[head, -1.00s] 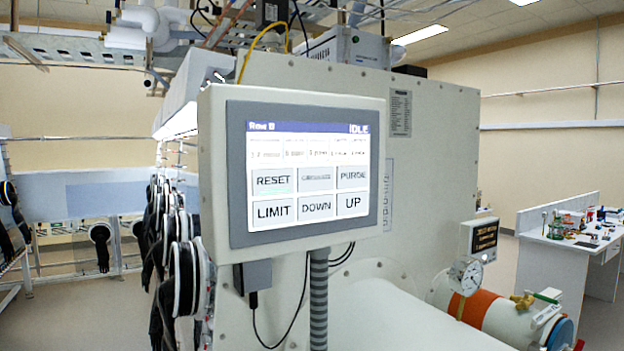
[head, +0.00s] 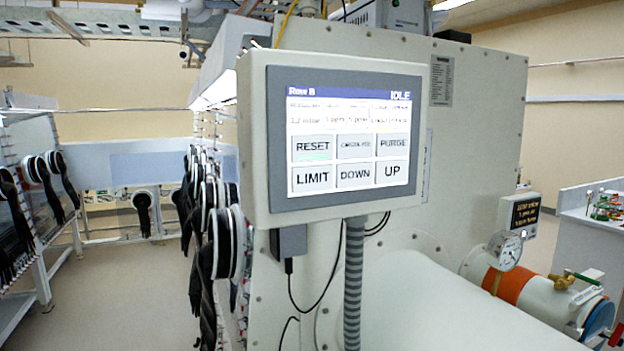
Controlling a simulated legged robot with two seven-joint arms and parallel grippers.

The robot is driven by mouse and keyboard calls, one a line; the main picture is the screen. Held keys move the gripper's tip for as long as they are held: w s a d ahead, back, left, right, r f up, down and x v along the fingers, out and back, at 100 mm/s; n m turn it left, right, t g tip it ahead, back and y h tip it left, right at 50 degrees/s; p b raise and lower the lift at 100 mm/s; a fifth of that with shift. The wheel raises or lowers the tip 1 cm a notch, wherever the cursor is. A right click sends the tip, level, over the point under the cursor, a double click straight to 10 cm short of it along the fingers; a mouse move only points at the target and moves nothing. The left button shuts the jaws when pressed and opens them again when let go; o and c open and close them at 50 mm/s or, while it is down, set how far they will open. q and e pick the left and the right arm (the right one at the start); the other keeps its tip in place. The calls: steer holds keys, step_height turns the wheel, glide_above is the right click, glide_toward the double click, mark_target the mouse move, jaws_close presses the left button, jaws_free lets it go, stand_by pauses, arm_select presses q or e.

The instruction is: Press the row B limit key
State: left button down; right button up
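The control panel (head: 251,140) is a pale box with a dark grey bezel on a ribbed grey conduit. Its lit screen has a blue header that appears to read "Row B" at left and "IDLE" at right. The LIMIT key (head: 312,178) is at the lower left of the key grid, below RESET (head: 312,148). DOWN (head: 355,176) and UP (head: 392,173) are to its right. CIRCULATE (head: 355,147) and PURGE (head: 392,145) are above them. Neither of my grippers is in the head view, and nothing covers the keys.
The glovebox end wall (head: 480,130) stands behind the panel. A white cylinder (head: 420,295) juts forward below it. A pressure gauge (head: 504,250) and an orange-banded pipe (head: 507,284) are at lower right. Black gloves (head: 212,260) hang at left beside an open floor aisle (head: 140,290).

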steer(key=shift+c, duration=0.2)
jaws_close()
stand_by(1.7)
